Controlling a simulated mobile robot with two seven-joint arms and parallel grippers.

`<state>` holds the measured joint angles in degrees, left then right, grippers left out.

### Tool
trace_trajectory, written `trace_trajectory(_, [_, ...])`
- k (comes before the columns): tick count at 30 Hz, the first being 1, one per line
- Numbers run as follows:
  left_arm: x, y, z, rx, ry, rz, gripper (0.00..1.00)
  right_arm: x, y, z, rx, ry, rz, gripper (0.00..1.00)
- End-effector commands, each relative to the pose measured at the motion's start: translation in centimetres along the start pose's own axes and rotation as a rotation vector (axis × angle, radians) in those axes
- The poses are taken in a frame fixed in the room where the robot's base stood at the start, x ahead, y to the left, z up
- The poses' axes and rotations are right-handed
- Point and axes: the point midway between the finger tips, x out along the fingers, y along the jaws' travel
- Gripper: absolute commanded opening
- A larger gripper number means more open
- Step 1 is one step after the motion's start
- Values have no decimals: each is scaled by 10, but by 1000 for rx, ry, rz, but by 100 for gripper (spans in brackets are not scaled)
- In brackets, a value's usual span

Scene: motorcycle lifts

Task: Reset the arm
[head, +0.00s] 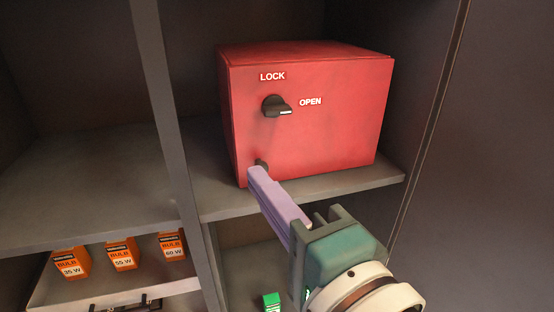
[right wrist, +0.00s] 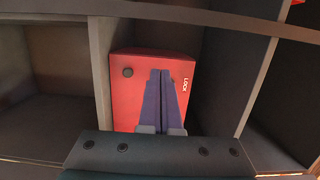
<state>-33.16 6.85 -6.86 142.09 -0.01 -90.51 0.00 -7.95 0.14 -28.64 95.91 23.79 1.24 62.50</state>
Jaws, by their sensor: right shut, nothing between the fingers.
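A red box (head: 310,125) stands on a shelf with its front towards me. A black dial (head: 274,106) on its front lies between the printed words LOCK and OPEN, its pointer turned to OPEN. A small dark knob (head: 262,163) sits lower on the front. My right gripper (head: 254,174), with long lilac fingers, is shut and empty; its tips are in front of the lower part of the box. In the right wrist view the closed fingers (right wrist: 160,76) overlap the red box (right wrist: 124,105), hiding part of its front. I cannot tell whether they touch it. My left gripper is not in view.
The box's shelf (head: 223,206) has a grey upright (head: 172,110) on its left and a side wall on its right. The left shelf (head: 90,190) is bare. Orange bulb boxes (head: 122,254) stand below it. A green item (head: 271,301) is under the box's shelf.

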Motion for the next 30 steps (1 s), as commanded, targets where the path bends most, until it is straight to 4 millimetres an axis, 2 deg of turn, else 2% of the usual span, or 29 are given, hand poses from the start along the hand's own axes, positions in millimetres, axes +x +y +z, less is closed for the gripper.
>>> trace_trajectory(6, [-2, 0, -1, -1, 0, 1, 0, -19, 1, 3, -25, -6, 18, 0])
trace_trajectory(8, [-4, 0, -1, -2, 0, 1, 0, -23, 3, 2, -80, -20, 58, 0])
trace_trajectory(11, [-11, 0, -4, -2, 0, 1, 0, -38, 13, -2, -253, -68, 187, 0])
trace_trajectory(14, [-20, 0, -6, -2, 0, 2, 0, -68, 30, -14, -505, -156, 385, 0])
trace_trajectory(18, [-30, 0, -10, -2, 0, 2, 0, -129, 51, -39, -822, -321, 679, 0])
trace_trajectory(23, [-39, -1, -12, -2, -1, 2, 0, -205, 57, -68, -1055, -528, 967, 0])
trace_trajectory(27, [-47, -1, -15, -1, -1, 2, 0, -274, 47, -87, -1169, -728, 1190, 0])
trace_trajectory(28, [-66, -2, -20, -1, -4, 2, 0, -272, 27, -87, -1169, -728, 1185, 0])
trace_trajectory(30, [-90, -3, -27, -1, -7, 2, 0, -270, 2, -86, -1167, -725, 1179, 0])
